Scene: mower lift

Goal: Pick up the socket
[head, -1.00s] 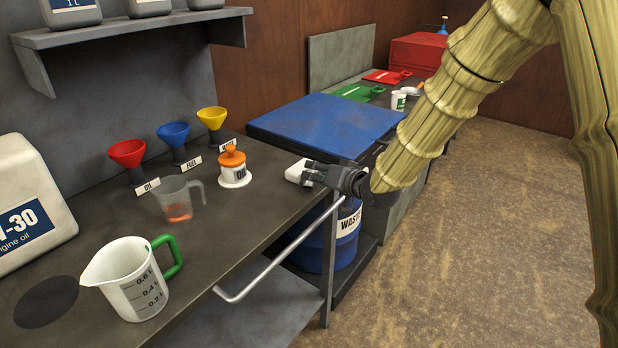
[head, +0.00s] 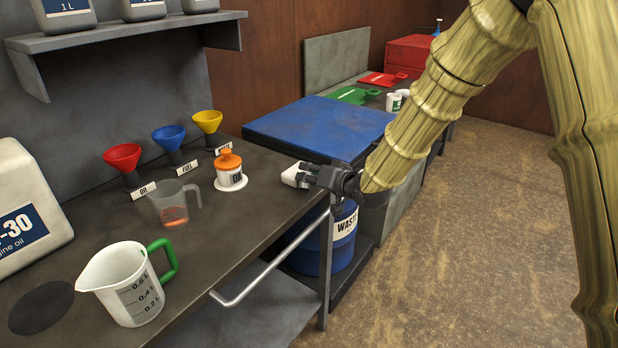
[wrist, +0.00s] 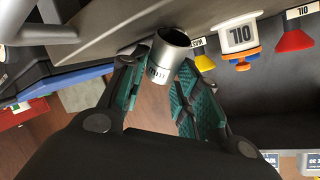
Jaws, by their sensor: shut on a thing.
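The socket (wrist: 168,56) is a short, shiny silver cylinder with a dark open end and dark marking on its side. In the wrist view it sits between the two teal-padded fingers of my gripper (wrist: 160,78), which is shut on it near the fingertips.
An orange-topped white oil container (head: 229,170), funnels (head: 170,138), a clear measuring cup (head: 174,204) and a green-handled jug (head: 135,285) stand on the bench. A blue-topped unit (head: 320,127) and waste drum (head: 345,235) are close beyond my gripper. The floor at right is clear.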

